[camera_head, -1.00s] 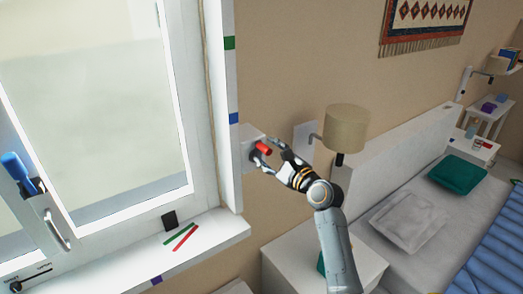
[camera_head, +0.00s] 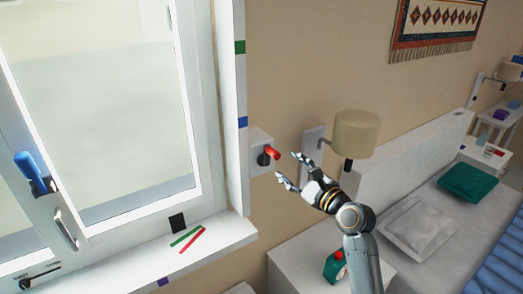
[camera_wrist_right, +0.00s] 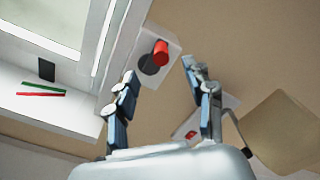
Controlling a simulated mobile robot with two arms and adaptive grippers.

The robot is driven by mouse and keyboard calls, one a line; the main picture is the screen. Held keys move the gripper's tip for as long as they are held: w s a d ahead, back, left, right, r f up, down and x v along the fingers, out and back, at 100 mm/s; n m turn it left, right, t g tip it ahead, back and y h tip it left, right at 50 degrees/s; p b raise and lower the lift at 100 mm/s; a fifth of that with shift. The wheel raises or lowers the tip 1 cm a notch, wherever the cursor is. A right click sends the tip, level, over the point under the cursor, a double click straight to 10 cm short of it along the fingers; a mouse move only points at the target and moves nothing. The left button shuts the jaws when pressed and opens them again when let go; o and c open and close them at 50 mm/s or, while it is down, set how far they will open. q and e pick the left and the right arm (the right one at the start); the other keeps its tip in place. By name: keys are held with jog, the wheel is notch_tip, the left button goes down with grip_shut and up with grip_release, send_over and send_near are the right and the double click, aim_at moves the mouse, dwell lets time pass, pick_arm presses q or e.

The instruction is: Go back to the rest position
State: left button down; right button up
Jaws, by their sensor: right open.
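My right gripper (camera_head: 288,167) is open and empty, just to the right of a white wall box with a red handle (camera_head: 272,152) on a dark round base. A small gap separates the fingers from the handle. In the right wrist view the red handle (camera_wrist_right: 161,52) shows beyond the spread fingers of the right gripper (camera_wrist_right: 159,72), with nothing between them. My right arm reaches up from the lower right. My left gripper is not in view.
A window with a blue-gripped handle (camera_head: 30,170) is at left. Its sill (camera_head: 215,231) holds green and red sticks. A wall lamp (camera_head: 356,133) is close to my right arm. A nightstand (camera_head: 290,268) and a bed with a teal pillow (camera_head: 468,182) lie to the right.

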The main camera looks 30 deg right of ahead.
jog(key=s+a+f+n+g+b, duration=0.1)
jog(key=a+f+n+g+b, duration=0.15)
jog(key=f, duration=1.05)
jog(key=s+a+f+n+g+b, duration=0.1)
jog(key=f+n+g+b, duration=0.15)
jog(key=f, duration=1.05)
jog(key=s+a+f+n+g+b, duration=0.1)
jog(key=f+n+g, duration=0.15)
jog(key=f, duration=1.15)
jog(key=s+a+f+n+g+b, duration=0.2)
jog(key=s+f+n, duration=0.3)
jog(key=f, duration=0.5)
jog(key=s+a+f+n+g+b, duration=0.1)
jog(key=s+a+f+n+g, duration=0.15)
jog(key=s+f, duration=0.7)
jog(key=s+a+f+n+g+b, duration=0.2)
jog(key=s+f+n, duration=0.5)
jog(key=s+f, duration=0.4)
jog(key=s+a+f+n+g+h+b, duration=0.1)
jog(key=s+a+f+n+g+b, duration=0.2)
jog(key=s, duration=1.8)
notch_tip(320, 180, down, 8)
jog(key=n, duration=0.3)
jog(key=shift+n, duration=0.4)
jog(key=shift+w+a+f, duration=0.1)
